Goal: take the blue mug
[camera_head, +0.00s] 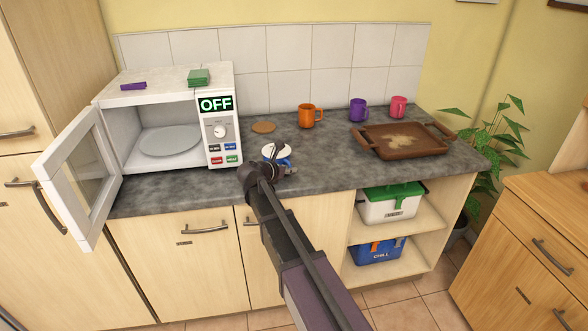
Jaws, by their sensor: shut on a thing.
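The blue mug (287,162) is on or just above the counter in front of the microwave, mostly hidden behind my gripper. A white round top (270,151) shows above the blue; I cannot tell whether it is a lid, a saucer or the mug's contents. My gripper (273,160) reaches in from the front and is shut on the blue mug. The exact contact of the fingers is hidden, and I cannot tell whether the mug is lifted.
An open microwave (165,120) marked OFF stands left, its door swung out. A brown coaster (263,127), an orange mug (306,116), a purple mug (357,109) and a pink mug (398,106) stand behind. A stained brown tray (430,145) lies right.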

